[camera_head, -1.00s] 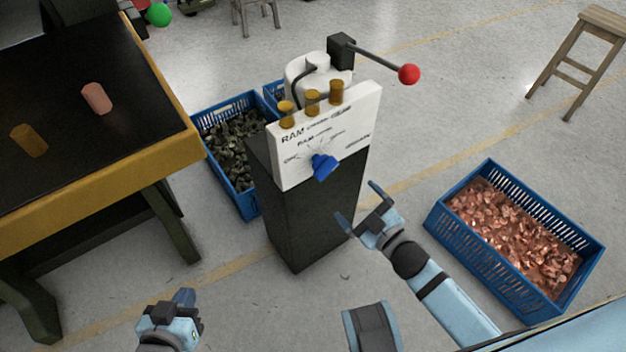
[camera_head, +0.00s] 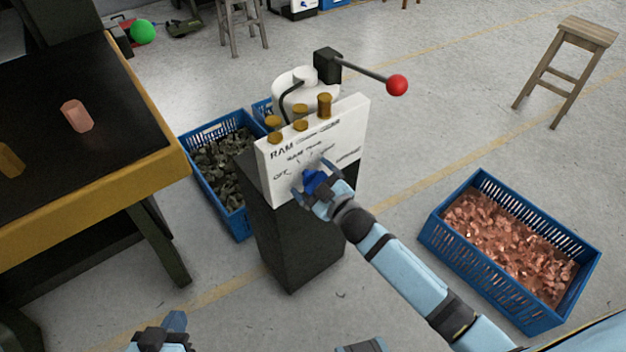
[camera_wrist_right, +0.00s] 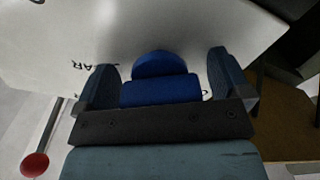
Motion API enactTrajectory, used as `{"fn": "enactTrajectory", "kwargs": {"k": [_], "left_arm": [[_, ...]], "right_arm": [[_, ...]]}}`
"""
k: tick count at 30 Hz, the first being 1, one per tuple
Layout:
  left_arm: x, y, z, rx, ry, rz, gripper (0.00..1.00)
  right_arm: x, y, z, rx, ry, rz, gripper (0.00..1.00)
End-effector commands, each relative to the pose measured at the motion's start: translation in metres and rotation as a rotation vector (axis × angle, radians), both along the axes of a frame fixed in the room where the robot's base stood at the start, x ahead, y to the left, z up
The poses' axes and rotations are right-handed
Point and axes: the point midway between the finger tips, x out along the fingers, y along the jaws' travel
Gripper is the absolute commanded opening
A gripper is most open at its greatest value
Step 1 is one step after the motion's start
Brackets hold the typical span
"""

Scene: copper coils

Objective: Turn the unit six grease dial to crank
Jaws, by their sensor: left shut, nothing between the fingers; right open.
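The unit is a dark pedestal (camera_head: 290,245) with a white panel (camera_head: 352,125) marked "RAM" and other small lettering. The blue dial (camera_head: 313,181) sits low on the panel, with labels fanned around it, one reading "OFF" at the left. My right gripper (camera_head: 312,180) is open at the dial, one finger on each side of it. In the right wrist view the blue dial (camera_wrist_right: 160,85) lies between the two open fingers, with gaps at both sides. My gripper hides part of the dial and where it points. My left gripper (camera_head: 172,325) is shut and empty at the bottom left.
A lever with a red ball (camera_head: 397,85) sticks out above the panel. A blue crate of copper pieces (camera_head: 430,238) stands at right, another blue crate (camera_head: 240,226) behind the pedestal. A yellow-edged table (camera_head: 90,215) is at left, a stool (camera_head: 586,32) at back right.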

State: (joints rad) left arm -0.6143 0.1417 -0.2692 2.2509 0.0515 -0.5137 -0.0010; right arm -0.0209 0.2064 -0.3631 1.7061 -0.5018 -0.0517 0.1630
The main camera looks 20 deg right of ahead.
Motion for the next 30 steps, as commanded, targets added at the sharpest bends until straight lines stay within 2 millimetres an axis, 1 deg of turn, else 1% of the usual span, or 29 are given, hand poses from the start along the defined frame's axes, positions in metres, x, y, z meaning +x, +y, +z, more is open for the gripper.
{"fn": "enactTrajectory", "kwargs": {"k": [7, 8, 9, 14, 15, 23, 30], "left_arm": [[0.0001, -0.0001, 0.0015, -0.001, -0.002, 0.0, 0.0], [0.0001, -0.0001, 0.0015, -0.001, -0.002, 0.0, 0.0], [0.0001, -0.0001, 0.0014, -0.001, -0.002, 0.0, 0.0], [0.0002, 0.0, 0.0009, 0.0, -0.001, 0.0, 0.0], [0.0001, 0.0, 0.0006, 0.0, -0.001, 0.0, 0.0], [-0.0002, 0.0004, 0.0002, 0.002, 0.002, 0.0, 0.0], [-0.0006, 0.0015, 0.0006, 0.01, 0.011, 0.001, 0.0]], "right_arm": [[0.0009, 0.0003, -0.0002, 0.0, 0.001, 0.0, 0.96], [0.0009, 0.0003, -0.0002, 0.0, 0.001, 0.0, 0.93], [0.0008, 0.0003, -0.0002, 0.0, 0.001, 0.0, 0.84], [0.0007, 0.0001, -0.0002, 0.0, 0.001, 0.0, 0.47], [0.0007, 0.0001, -0.0002, 0.0, 0.001, 0.0, 0.46], [0.0006, 0.0001, 0.0002, -0.027, -0.009, -0.001, 0.47], [0.0006, -0.0001, 0.0012, -0.142, -0.05, -0.001, 0.47]]}}
